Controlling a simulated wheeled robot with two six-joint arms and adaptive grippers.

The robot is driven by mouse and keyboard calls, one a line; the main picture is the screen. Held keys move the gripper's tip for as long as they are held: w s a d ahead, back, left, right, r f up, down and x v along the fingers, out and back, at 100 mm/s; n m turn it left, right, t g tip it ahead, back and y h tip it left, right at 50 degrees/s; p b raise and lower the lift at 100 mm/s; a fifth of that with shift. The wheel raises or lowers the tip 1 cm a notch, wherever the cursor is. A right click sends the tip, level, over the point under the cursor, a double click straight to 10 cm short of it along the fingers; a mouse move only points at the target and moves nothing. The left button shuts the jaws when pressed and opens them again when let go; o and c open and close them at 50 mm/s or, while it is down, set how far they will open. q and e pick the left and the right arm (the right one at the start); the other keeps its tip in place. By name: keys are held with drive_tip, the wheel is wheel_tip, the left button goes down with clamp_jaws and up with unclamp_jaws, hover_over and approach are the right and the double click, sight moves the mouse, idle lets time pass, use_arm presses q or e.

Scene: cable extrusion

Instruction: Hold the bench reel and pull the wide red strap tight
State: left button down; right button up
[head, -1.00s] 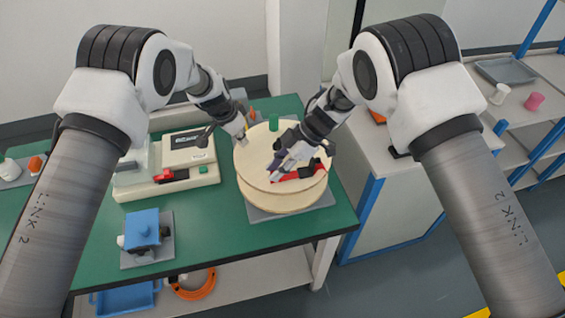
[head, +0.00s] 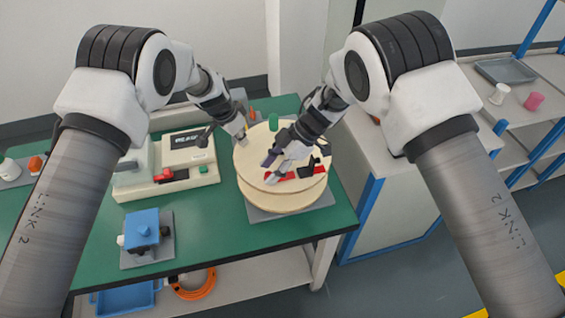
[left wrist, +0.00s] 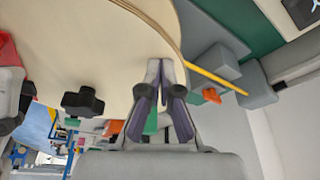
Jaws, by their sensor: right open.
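The bench reel (head: 250,170) has two pale wooden flanges and stands on a grey plate on the green bench. The wide red strap (head: 305,176) lies on its upper face, partly hidden by my right gripper (head: 268,169), which is open over it. I cannot tell whether its fingers touch the strap. My left gripper (head: 243,138) is at the reel's far left rim. In the left wrist view, its fingertips (left wrist: 160,66) are close together over the pale flange (left wrist: 110,50) near its curved edge. Whether they grip it is hidden.
A black knob (head: 309,166) stands up from the reel beside the strap. A white bench device (head: 187,147) and a blue-topped fixture (head: 143,230) are to the left. A grey cabinet (head: 385,200) is to the right. Green bench is clear between fixture and reel.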

use_arm(q)
drive_tip(key=shift+s+f, duration=0.3)
drive_tip(key=shift+f, duration=0.05)
use_arm(e)
drive_tip(key=shift+r, duration=3.65)
use_arm(q)
drive_tip(key=shift+r, duration=0.25)
use_arm(e)
drive_tip(key=shift+r, duration=0.15)
use_arm(q)
drive_tip(key=r+p, duration=0.1)
drive_tip(key=r, duration=0.1)
drive_tip(key=r+p, duration=0.1)
drive_tip(key=r, duration=0.1)
drive_tip(key=r+p, duration=0.1)
drive_tip(key=r, duration=0.1)
drive_tip(key=shift+w, duration=0.3)
use_arm(e)
wheel_tip(320, 180, up, 3)
drive_tip(key=shift+w+f, duration=0.1)
drive_tip(key=shift+w, duration=0.05)
